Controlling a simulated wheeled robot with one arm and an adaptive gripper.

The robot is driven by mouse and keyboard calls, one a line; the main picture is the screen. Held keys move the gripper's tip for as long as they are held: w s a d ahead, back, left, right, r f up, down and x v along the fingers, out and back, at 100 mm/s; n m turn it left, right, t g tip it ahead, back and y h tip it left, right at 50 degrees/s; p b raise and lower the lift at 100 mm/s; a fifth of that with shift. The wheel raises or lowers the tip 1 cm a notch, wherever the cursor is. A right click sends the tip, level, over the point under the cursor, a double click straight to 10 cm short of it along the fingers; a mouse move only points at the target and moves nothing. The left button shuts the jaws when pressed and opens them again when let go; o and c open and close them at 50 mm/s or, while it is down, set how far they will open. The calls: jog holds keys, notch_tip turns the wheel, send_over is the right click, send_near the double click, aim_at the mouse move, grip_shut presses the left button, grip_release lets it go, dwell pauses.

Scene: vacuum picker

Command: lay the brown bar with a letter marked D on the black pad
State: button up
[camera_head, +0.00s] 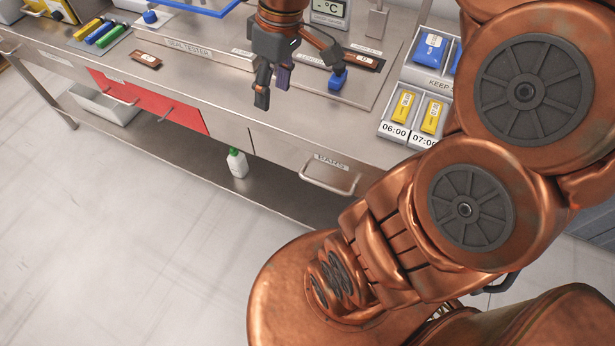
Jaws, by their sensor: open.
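A brown bar (146,59) with a pale label lies on the metal bench at the left, in front of the seal tester plate. The letters are too small to read, so I cannot tell which one is marked D. I cannot clearly make out the black pad. My gripper (298,86) is open and empty, pointing down above the bench between the two brown pieces.
White trays (408,115) with yellow and blue packets stand at the right. A temperature display (330,10) is behind. Coloured tubes (97,33) lie at the far left.

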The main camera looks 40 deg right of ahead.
jog(key=s+a+f+m+g+h, duration=0.1)
jog(key=s+f, duration=0.3)
jog(key=s, duration=0.4)
jog(key=s+a+f+m+g+h, duration=0.1)
jog(key=s+a+f+m, duration=0.2)
jog(key=s, duration=0.5)
jog(key=shift+s+a+f+m, duration=0.35)
jog(key=shift+a+m, duration=0.05)
jog(key=shift+a, duration=0.2)
jog(key=shift+r, duration=0.1)
notch_tip(320, 180, up, 2)
jog(key=shift+r+p, duration=0.1)
jog(key=shift+p, duration=1.05)
